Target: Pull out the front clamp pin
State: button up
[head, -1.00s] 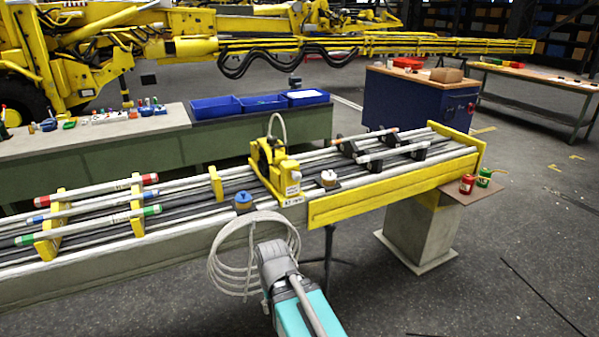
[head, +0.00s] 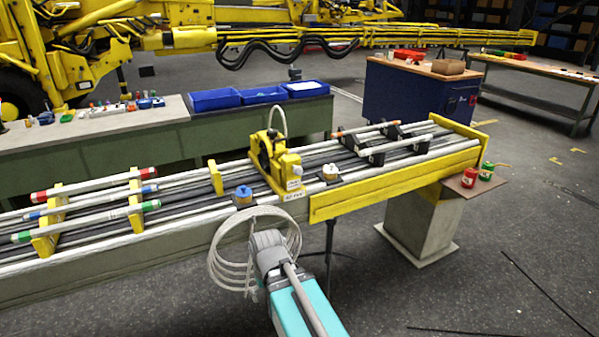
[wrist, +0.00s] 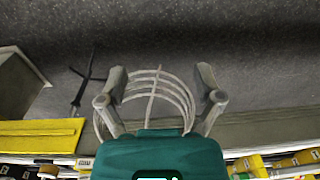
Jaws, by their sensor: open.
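The yellow clamp unit (head: 285,172) stands on the long boom bench in the head view, with a black round part and a pale loop on top. A blue-topped knob (head: 243,194) sits to its left and a white-topped knob (head: 330,172) to its right. I cannot tell which part is the front clamp pin. My gripper (wrist: 161,75) is open and empty in the wrist view, its two fingers wide apart. The coiled pale hose (wrist: 160,95) shows beyond and between the fingers. In the head view my arm is in front of the bench, below the clamp; the fingers are not visible there.
The coiled hose (head: 238,265) hangs at the bench's front side, close to my arm. Yellow brackets (head: 44,240) hold several striped rods at left. Red and green cans (head: 468,178) stand at the right end. Open floor (head: 480,290) lies at front right.

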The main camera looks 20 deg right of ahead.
jog(key=w+n+t+y+b, duration=0.2)
jog(key=w+n+t+y, duration=0.15)
jog(key=w, duration=0.65)
jog(key=m+t+h+b, duration=0.3)
jog(key=t+b, duration=0.3)
jog(key=t, duration=0.8)
send_near(299, 172)
jog(key=s, duration=0.2)
jog(key=shift+s+d+f, duration=0.15)
jog(key=shift+s, duration=0.05)
jog(key=shift+w, duration=0.1)
jog(key=w, duration=1.3)
jog(key=shift+w+a, duration=0.3)
jog(key=shift+w, duration=0.05)
